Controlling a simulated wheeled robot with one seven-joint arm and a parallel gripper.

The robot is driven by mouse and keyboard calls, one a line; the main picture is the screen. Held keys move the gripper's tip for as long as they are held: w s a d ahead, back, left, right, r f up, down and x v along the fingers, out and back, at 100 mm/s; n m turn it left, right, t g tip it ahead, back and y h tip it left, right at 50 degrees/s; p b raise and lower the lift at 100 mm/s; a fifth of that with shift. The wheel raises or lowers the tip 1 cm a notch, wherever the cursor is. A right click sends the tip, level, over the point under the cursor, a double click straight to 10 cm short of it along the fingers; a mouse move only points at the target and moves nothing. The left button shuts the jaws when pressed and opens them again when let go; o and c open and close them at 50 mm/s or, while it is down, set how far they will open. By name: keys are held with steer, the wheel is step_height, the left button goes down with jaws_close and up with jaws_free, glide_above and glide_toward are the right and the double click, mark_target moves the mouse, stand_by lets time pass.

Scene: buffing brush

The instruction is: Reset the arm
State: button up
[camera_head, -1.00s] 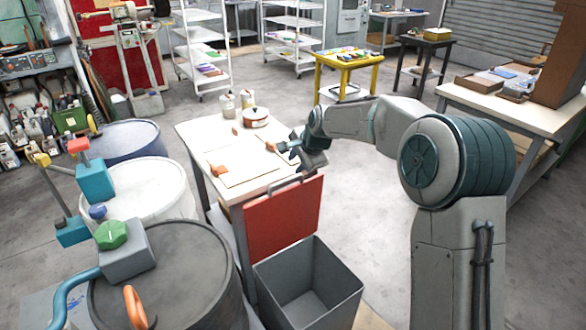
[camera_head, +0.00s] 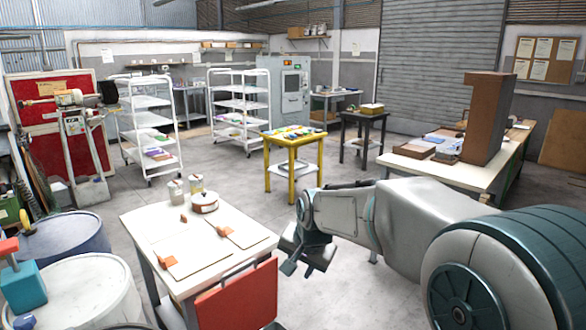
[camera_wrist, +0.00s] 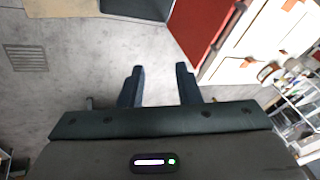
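My gripper (camera_head: 303,264) is right of the white work table (camera_head: 150,221) in the head view, off its edge and over open floor. In the wrist view the two dark fingers of my gripper (camera_wrist: 160,88) stand apart with only grey floor between them. It is open and holds nothing. My arm reaches in from the lower right, bent at the elbow. On the table lie tan boards with orange-handled brushes (camera_head: 226,231), a round brown-and-white pot (camera_head: 204,202) and two small jars (camera_head: 196,184).
A red panel (camera_head: 236,297) hangs at the table's near side; it also shows in the wrist view (camera_wrist: 203,25). Drums (camera_head: 85,290) stand at lower left. A yellow table (camera_head: 293,140) and a long bench (camera_head: 450,172) stand behind. The floor between is clear.

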steer(key=s+d+f+n, duration=0.1)
steer(key=s+d, duration=0.3)
steer(key=s, duration=0.4)
steer(key=s+d+n+g+h, duration=0.1)
steer(key=s+d+n, duration=0.1)
steer(key=s+d, duration=0.3)
steer(key=s+d+f+n, duration=0.1)
steer(key=s+d, duration=0.4)
steer(key=s, duration=0.5)
steer(key=shift+s+f+n+g+h, duration=0.3)
steer(key=shift+s+f+h, duration=0.05)
steer(key=shift+s+h, duration=0.05)
steer(key=shift+a, duration=0.2)
